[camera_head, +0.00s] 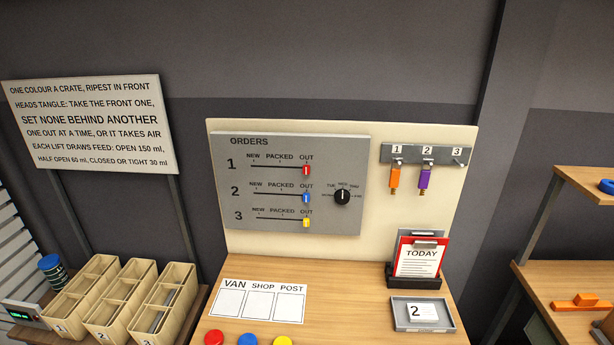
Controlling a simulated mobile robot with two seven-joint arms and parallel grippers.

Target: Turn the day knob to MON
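The day knob (342,196) is a round black knob on the right part of the grey ORDERS panel (290,215). Small day labels run in an arc around its upper half; they are hard to read, with WED seemingly at the top. A pale mark on the knob points roughly straight up, toward that top label. The label at the lower left of the arc is too small to read surely. Neither of my grippers is in view, and nothing covers the knob.
Sliders with red, blue and yellow handles sit left of the knob, all at OUT. Orange and purple tags (425,178) hang at right. Below are a TODAY clipboard (421,262), a grey tray (400,318), a VAN/SHOP/POST sheet (262,288) and crates (120,300). Space before the panel is clear.

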